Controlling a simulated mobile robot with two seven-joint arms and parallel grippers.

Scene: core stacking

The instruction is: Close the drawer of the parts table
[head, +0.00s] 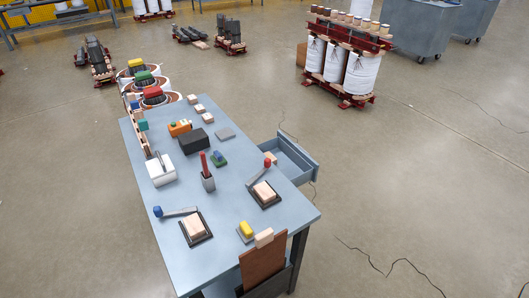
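The parts table (228,238) is a long grey-blue table running from the lower middle toward the upper left. Its drawer (303,154) is pulled open on the right side and sticks out past the table edge. The drawer has a grey front panel, and the part of its inside that shows looks empty. A small wooden block (271,157) shows at the table edge by the drawer opening; I cannot tell whether it is in the drawer. Neither of my grippers is in view.
A brown panel (262,263) stands at the near end. Open floor (420,190) lies right of the drawer.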

